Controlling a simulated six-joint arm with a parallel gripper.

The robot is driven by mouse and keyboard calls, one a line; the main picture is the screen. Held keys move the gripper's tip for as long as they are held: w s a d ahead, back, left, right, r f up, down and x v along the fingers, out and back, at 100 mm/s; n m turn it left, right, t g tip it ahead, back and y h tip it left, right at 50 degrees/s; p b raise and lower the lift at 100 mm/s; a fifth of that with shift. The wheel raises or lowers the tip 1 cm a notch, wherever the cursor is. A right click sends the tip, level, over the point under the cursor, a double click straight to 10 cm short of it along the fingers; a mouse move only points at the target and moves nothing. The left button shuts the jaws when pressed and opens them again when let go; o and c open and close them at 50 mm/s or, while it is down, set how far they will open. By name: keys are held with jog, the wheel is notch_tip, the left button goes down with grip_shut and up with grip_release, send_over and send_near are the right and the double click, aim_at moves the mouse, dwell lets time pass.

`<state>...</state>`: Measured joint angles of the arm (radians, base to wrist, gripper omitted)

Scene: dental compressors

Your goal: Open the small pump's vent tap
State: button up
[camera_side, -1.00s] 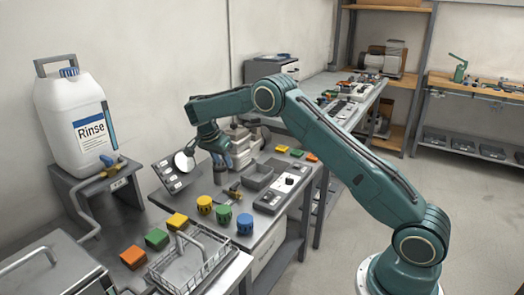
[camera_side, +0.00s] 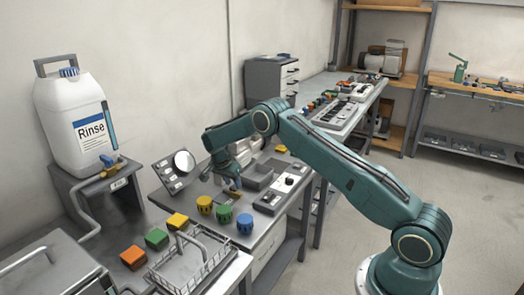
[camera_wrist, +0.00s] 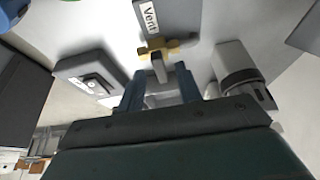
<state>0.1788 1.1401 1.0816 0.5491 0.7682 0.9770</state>
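The vent tap (camera_wrist: 158,48) is a small brass valve in the wrist view, with a grey lever (camera_wrist: 158,70) pointing toward me. A white "Vent" label (camera_wrist: 150,18) is on the grey plate beyond it. My gripper (camera_wrist: 158,85) is open, its two blue-grey fingers on either side of the lever's end. Whether either finger touches the lever I cannot tell. In the side view my gripper (camera_side: 231,184) is low over the bench at the tap, and my wrist hides most of the tap and part of the pump behind.
A grey switch box (camera_wrist: 88,75) and a grey cylindrical part (camera_wrist: 237,72) flank the fingers closely.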

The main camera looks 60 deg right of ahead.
jog(key=shift+d+f, duration=0.2)
jog(key=shift+f, duration=0.15)
grip_shut()
